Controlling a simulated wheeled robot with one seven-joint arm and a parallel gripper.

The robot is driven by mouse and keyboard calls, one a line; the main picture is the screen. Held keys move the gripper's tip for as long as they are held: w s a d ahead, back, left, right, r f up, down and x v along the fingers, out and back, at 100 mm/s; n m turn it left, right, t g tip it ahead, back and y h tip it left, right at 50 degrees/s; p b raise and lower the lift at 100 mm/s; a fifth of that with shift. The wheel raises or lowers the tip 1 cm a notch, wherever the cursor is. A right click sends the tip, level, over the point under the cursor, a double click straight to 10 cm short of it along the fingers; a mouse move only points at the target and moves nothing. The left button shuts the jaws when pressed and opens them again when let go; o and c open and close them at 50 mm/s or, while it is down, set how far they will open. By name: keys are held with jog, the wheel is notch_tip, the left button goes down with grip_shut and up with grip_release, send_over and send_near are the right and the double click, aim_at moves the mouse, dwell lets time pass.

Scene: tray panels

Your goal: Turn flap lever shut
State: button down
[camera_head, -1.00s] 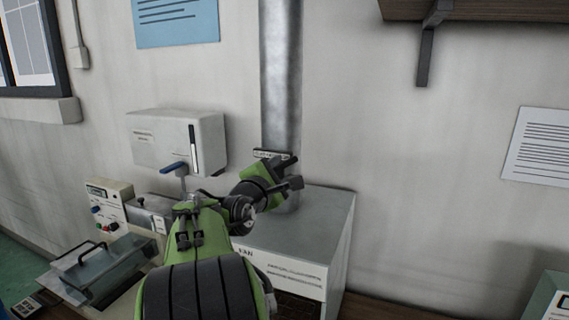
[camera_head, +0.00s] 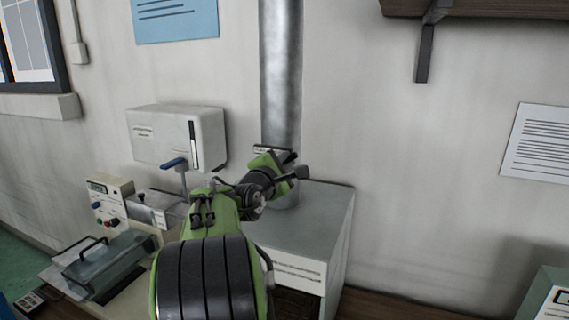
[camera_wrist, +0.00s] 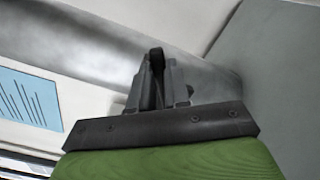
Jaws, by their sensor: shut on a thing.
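The grey metal duct (camera_head: 281,70) runs up the wall from the top of the grey fan box (camera_head: 325,215). My gripper (camera_head: 298,173) is at the duct's lower end, just above the box. In the wrist view my gripper (camera_wrist: 158,92) is shut on a dark narrow piece, the flap lever (camera_wrist: 157,58), in front of the duct (camera_wrist: 95,55). My gripper and arm hide most of the lever in the head view, so its full angle cannot be told. A small label plate shows partly behind my gripper.
A white wall box with a blue-handled lever (camera_head: 174,163) is left of my arm. A control panel (camera_head: 108,200) and a clear-lidded tray (camera_head: 105,262) stand at lower left. A shelf bracket (camera_head: 426,50) is at upper right.

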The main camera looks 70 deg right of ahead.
jog(key=shift+f, duration=0.15)
jog(key=shift+s+f+m+b, duration=0.15)
jog(key=shift+f+m+b, duration=0.35)
jog(key=shift+m+b, duration=0.6)
jog(key=shift+s+f+m+b, duration=0.2)
jog(key=shift+f+m+b, duration=0.35)
jog(key=shift+m+b, duration=0.5)
jog(key=shift+s+f+m+b, duration=0.15)
jog(key=shift+f+m+b, duration=0.35)
jog(key=shift+m+b, duration=0.6)
jog(key=c, duration=1.1)
grip_release()
jog(key=a, duration=0.5)
jog(key=w+a+b, duration=0.1)
jog(key=a, duration=0.9)
jog(key=shift+w+a, duration=0.25)
jog(key=shift+a, duration=0.15)
